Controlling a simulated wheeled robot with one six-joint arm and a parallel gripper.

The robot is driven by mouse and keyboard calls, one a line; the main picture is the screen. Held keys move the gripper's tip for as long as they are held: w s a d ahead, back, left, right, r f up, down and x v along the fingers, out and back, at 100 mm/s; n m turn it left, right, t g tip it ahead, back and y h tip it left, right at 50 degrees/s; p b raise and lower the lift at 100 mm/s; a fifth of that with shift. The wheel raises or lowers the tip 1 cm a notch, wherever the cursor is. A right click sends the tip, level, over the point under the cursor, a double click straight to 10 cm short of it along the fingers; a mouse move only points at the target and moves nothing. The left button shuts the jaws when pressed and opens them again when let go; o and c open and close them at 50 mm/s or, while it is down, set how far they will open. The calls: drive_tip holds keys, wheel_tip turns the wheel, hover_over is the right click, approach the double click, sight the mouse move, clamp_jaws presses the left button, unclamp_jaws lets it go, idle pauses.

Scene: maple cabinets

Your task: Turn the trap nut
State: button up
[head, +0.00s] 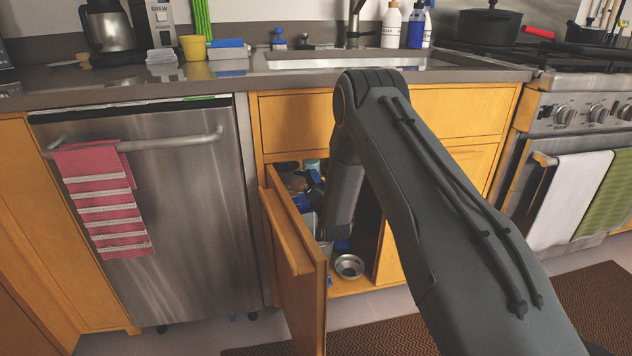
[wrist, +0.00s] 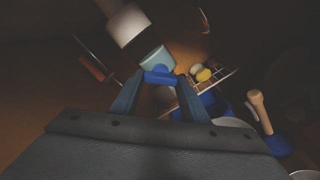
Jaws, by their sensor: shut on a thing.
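In the wrist view, my gripper (wrist: 160,77) reaches into the dark under-sink cabinet, with its two fingers closed on a blue piece (wrist: 161,74) that looks like the trap nut. A pale blue-grey cylinder (wrist: 156,58) sits just beyond the blue piece, touching or nearly touching it. A white pipe-like cylinder (wrist: 128,26) hangs above and to the left. In the head view, my arm enters the open cabinet, and my gripper and the nut are hidden behind the arm and door.
The cabinet door (head: 296,275) stands open left of my arm. A metal bowl (head: 348,265) sits on the cabinet floor. In the wrist view, a rack (wrist: 215,80) with yellow and white items and a wooden-handled brush (wrist: 260,112) are close on the right.

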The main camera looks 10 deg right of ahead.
drive_tip(key=shift+f, duration=0.1)
drive_tip(key=o, duration=1.1)
drive_tip(key=shift+c, duration=0.2)
drive_tip(key=shift+s, duration=0.1)
drive_tip(key=s+p, duration=0.2)
drive_tip(key=s, duration=0.5)
drive_tip(key=shift+s, duration=0.35)
